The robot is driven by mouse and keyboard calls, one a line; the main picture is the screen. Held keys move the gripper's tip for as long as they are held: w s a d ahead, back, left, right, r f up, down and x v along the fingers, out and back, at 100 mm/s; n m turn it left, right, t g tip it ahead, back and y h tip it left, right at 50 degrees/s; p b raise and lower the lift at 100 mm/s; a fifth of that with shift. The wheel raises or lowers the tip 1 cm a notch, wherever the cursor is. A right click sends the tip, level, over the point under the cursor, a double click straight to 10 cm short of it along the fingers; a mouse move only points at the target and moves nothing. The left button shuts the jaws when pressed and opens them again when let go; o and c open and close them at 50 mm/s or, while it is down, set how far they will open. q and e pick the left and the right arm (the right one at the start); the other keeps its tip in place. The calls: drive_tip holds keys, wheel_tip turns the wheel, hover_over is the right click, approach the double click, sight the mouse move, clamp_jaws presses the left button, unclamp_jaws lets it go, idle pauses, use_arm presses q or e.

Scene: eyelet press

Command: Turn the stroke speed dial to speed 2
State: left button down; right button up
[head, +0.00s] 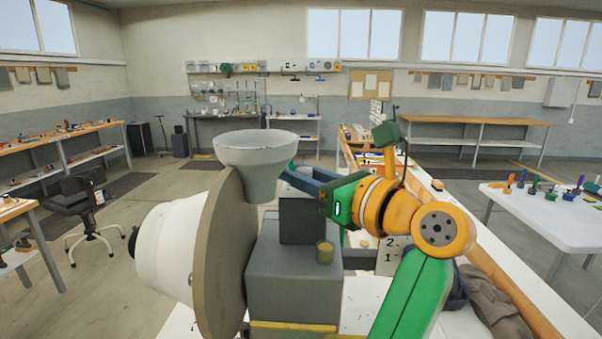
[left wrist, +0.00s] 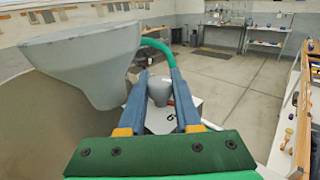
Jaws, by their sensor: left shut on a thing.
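The eyelet press has a grey body (head: 295,275), a large brown disc (head: 222,255) and a pale hopper (head: 262,155), which also shows in the left wrist view (left wrist: 85,60). My left gripper (head: 300,177) reaches behind the hopper, above the grey body. In the left wrist view its blue fingers (left wrist: 160,76) are shut on a grey tapered knob (left wrist: 160,92), which seems to be the speed dial. A dark mark shows on the pale surface below it; I cannot read it surely. The dial's pointer and setting cannot be made out. My right gripper is out of view.
A pale plate marked 2 and 1 (head: 390,256) shows behind my left arm. Dark cloth (head: 490,300) lies at the right. A white table (head: 545,205) with small parts stands farther right.

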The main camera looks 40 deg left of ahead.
use_arm(q)
drive_tip(key=shift+s+r+n+g, duration=0.1)
drive_tip(key=shift+n+g, duration=1.4)
drive_tip(key=shift+g, duration=0.8)
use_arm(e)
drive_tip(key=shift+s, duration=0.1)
use_arm(q)
drive_tip(key=c, duration=0.7)
unclamp_jaws()
drive_tip(key=shift+d, duration=0.15)
drive_tip(key=shift+o, duration=0.5)
drive_tip(key=shift+d, duration=0.45)
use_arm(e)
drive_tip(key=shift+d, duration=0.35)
